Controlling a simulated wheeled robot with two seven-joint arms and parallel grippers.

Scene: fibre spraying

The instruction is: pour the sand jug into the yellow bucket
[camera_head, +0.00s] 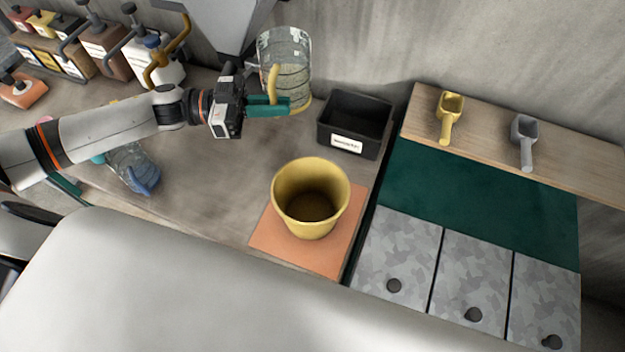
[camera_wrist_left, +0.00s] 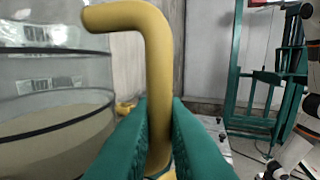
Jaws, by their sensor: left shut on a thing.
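The sand jug (camera_head: 288,62) is a clear ribbed container with a yellow handle (camera_wrist_left: 158,70). It stands near upright beyond the bucket, and the left wrist view shows pale sand (camera_wrist_left: 50,145) in its lower part. My left gripper (camera_head: 280,105) has its green fingers shut on the yellow handle. Whether the jug's base touches the table is unclear. The yellow bucket (camera_head: 335,215) stands upright on an orange mat (camera_head: 265,232), nearer than the jug and a little to its right. Its inside looks dark, with brownish material at the bottom. My right gripper is not in view.
A black bin (camera_head: 375,147) stands right of the jug. A clear jug with a blue part (camera_head: 130,165) lies under my left arm. Several pump bottles (camera_head: 155,60) fill the back left. A yellow scoop (camera_head: 449,115) and grey scoop (camera_head: 523,140) lie on the wooden shelf (camera_head: 580,165).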

